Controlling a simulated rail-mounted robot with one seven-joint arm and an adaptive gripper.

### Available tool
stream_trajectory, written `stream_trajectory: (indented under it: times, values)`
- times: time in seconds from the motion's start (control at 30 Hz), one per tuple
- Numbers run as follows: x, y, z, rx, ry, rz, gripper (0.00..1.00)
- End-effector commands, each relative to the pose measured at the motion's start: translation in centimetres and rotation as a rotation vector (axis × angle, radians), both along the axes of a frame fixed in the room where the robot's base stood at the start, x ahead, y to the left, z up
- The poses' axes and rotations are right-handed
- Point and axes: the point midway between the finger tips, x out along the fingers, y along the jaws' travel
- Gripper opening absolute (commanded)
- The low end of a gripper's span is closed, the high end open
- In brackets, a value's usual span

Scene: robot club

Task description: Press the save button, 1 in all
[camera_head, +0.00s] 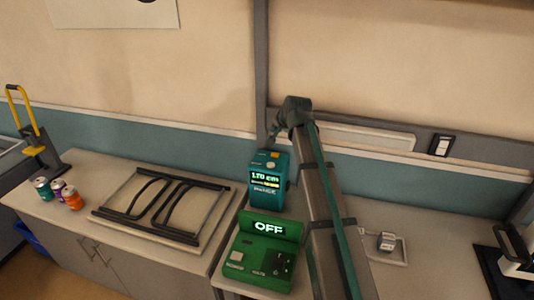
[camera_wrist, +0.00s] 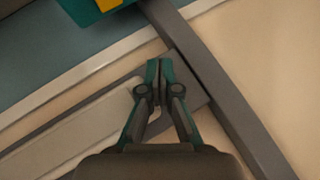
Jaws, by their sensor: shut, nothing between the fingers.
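A teal box-shaped meter (camera_head: 268,190) stands on the counter, with a lit display and two small buttons on its top, a yellow one (camera_head: 275,154) and a pale one (camera_head: 271,165). No save label can be read on either. My gripper (camera_head: 272,138) is above the far side of the meter's top, apart from it. In the wrist view my gripper (camera_wrist: 160,64) is shut and empty, its fingertips over the wall trim. A corner of the teal meter (camera_wrist: 84,10) and its yellow button (camera_wrist: 108,4) show at the top edge there.
A green device (camera_head: 262,255) reading OFF, with a pale button and a dark control, stands in front of the meter. A black rack (camera_head: 160,212) and several cans (camera_head: 73,200) are to the left. A small metal object (camera_head: 387,241) lies right of my arm.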

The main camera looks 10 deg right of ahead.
Motion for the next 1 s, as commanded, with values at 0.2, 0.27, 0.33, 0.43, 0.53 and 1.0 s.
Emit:
stream_trajectory:
  times: [0.2, 0.27, 0.33, 0.43, 0.53, 1.0]
  values:
    - [0.2, -0.2, 0.5, -0.001, -0.009, -0.001, 0.00]
    - [0.2, -0.2, 0.5, -0.001, -0.009, -0.001, 0.00]
    - [0.2, -0.2, 0.5, -0.001, -0.009, -0.001, 0.00]
    - [0.2, -0.2, 0.5, -0.001, -0.009, -0.001, 0.00]
    - [0.2, -0.2, 0.3, -0.001, -0.009, -0.001, 0.00]
    - [0.1, -0.2, -3.7, -0.002, -0.008, -0.001, 0.00]
